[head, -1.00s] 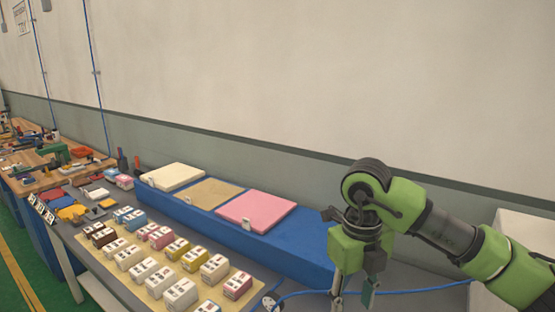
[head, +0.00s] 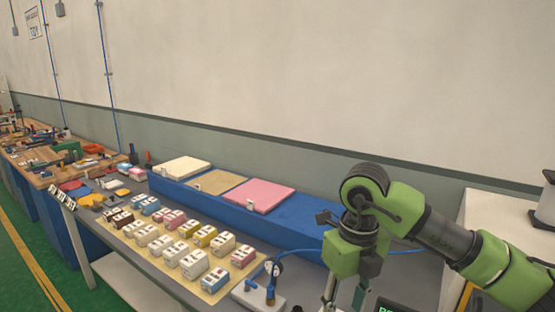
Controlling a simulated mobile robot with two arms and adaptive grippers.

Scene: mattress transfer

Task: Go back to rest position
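My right gripper (head: 343,293) hangs downward at the lower right of the head view, on a green and black arm that comes in from the right. Its two fingers are apart at the bottom edge, with nothing seen between them; the tips are cut off or hard to see. It is to the right of the mattress samples, clear of them. On the blue platform (head: 290,228) lie a cream mattress (head: 181,167), a tan mattress (head: 217,182) and a pink mattress (head: 257,195), side by side. My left gripper is not in view.
Rows of small labelled blocks (head: 192,262) stand on a beige board in front of the platform. A gauge device (head: 264,290) stands right of them. A white cabinet (head: 500,225) is at the right. Wooden workbenches (head: 40,165) with tools are at the far left. Green floor shows at lower left.

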